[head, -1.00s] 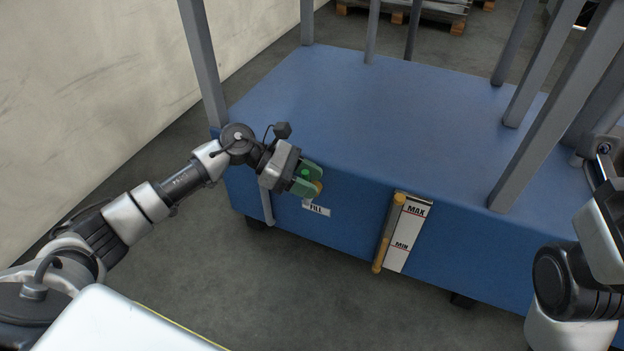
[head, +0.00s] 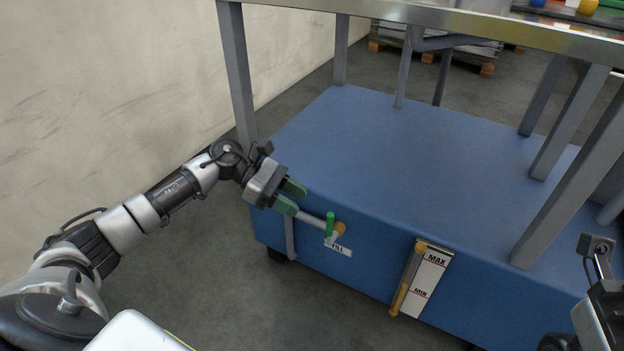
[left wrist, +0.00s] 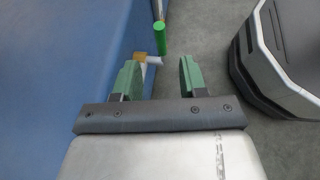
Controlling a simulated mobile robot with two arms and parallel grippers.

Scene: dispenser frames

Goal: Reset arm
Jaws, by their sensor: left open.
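My left gripper (head: 291,197) has green fingers and is open and empty in the head view. It is beside the front face of the blue base, up and to the left of the fill valve. The valve has a green handle (head: 330,224) and a brass fitting (head: 340,229) above the FILL label (head: 338,245). In the left wrist view, my open fingers (left wrist: 157,78) point toward the green handle (left wrist: 159,38), which is apart from them.
The blue base (head: 400,150) carries grey posts and a tabletop edge (head: 430,15) above. A MAX/MIN level gauge (head: 428,285) is on its front. A wall (head: 110,90) stands on the left. The grey floor in front is clear.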

